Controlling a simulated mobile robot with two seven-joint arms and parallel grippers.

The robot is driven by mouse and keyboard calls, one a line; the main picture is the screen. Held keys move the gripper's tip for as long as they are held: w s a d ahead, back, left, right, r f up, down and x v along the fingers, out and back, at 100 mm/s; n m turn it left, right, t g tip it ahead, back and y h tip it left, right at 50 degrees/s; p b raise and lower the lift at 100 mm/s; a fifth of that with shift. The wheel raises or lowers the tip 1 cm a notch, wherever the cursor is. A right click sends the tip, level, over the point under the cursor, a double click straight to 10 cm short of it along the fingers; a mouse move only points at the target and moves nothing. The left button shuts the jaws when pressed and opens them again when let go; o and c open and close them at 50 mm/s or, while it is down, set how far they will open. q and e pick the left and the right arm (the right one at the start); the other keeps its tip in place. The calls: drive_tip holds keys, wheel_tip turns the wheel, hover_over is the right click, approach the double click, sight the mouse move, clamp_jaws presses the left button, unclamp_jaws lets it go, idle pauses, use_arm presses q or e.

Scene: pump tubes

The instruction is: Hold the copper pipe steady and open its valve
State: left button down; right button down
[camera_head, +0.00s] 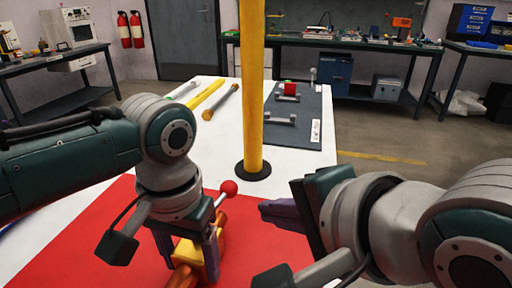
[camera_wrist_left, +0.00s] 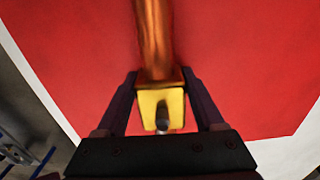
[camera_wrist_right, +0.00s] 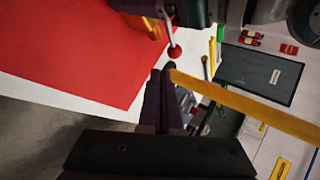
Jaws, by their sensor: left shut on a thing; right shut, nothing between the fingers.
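The copper pipe (camera_wrist_left: 153,40) lies over the red mat and ends in a yellow brass valve block (camera_wrist_left: 162,106). The valve also shows in the head view (camera_head: 190,254), partly hidden by my left gripper. My left gripper (camera_wrist_left: 160,82) is shut on the valve block, one finger on each side. The valve lever with its red ball knob (camera_head: 229,187) points up and to the right in the head view. My right gripper (camera_head: 276,211) is shut and empty, to the right of the knob. In the right wrist view the red knob (camera_wrist_right: 174,52) is just beyond its fingertips (camera_wrist_right: 160,76), apart from them.
A yellow pole (camera_head: 252,90) on a black base stands on the white table (camera_head: 150,120) behind the grippers. A dark board (camera_head: 300,125) with handles and a red block lies behind right. Loose tubes (camera_head: 222,102) lie at the back left. The red mat (camera_head: 70,250) is clear at left.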

sight(233, 192)
drive_tip(key=shift+w+a+r+x, duration=0.15)
drive_tip(key=shift+r+x, duration=0.1)
drive_tip(key=shift+x, duration=1.3)
drive_tip(key=shift+w+a+r+x, duration=0.1)
drive_tip(key=shift+w+r+x, duration=0.1)
drive_tip(key=shift+x, duration=1.35)
drive_tip(key=shift+w+a+r+x, duration=0.1)
drive_tip(key=shift+r+x, duration=0.15)
drive_tip(key=shift+x, duration=1.3)
drive_tip(key=shift+w+a, duration=0.5)
drive_tip(key=shift+w, duration=0.1)
drive_tip(key=shift+s+d, duration=0.1)
drive_tip(key=shift+d, duration=0.1)
drive_tip(key=shift+s+d+r, duration=0.1)
drive_tip(key=shift+s+d, duration=0.65)
drive_tip(key=shift+s, duration=0.2)
use_arm(q)
drive_tip(key=shift+f, duration=0.1)
use_arm(e)
drive_tip(key=d+f+v, duration=0.1)
drive_tip(key=v, duration=1.1)
drive_tip(key=shift+d+r, duration=0.2)
drive_tip(key=shift+d, duration=0.2)
use_arm(q)
drive_tip(key=shift+a, duration=0.1)
